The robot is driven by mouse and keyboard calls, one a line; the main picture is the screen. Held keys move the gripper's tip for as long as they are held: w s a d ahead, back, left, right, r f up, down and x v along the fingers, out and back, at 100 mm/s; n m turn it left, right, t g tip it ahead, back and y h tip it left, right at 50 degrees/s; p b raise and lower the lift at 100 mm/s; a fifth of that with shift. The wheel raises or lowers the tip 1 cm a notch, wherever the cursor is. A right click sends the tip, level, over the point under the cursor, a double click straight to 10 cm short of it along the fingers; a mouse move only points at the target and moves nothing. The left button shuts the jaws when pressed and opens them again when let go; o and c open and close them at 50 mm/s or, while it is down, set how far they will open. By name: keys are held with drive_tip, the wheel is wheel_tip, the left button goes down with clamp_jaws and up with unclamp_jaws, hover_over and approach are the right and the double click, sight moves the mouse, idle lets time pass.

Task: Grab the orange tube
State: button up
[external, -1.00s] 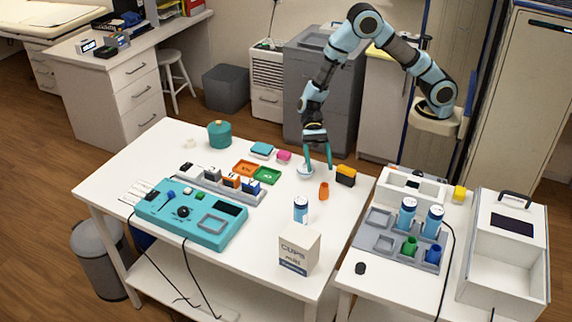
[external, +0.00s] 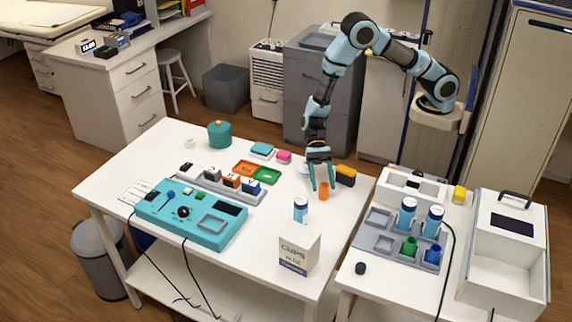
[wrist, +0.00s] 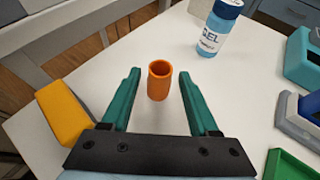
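The orange tube (external: 324,190) stands upright on the white table near its back right edge. In the wrist view the orange tube (wrist: 160,80) shows its open top and sits between the tips of my two teal fingers, with a gap on each side. My gripper (external: 321,184) is open and points down at the tube from behind it. It also shows in the wrist view (wrist: 158,88), with nothing held. I cannot tell whether a finger touches the tube in the external view.
A black-and-yellow block (external: 345,176) stands close beside the gripper, seen also in the wrist view (wrist: 64,116). A blue gel bottle (external: 301,210) stands in front of the tube. A green tray (external: 267,176) lies to the left.

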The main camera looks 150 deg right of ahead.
clamp_jaws()
idle(0.5)
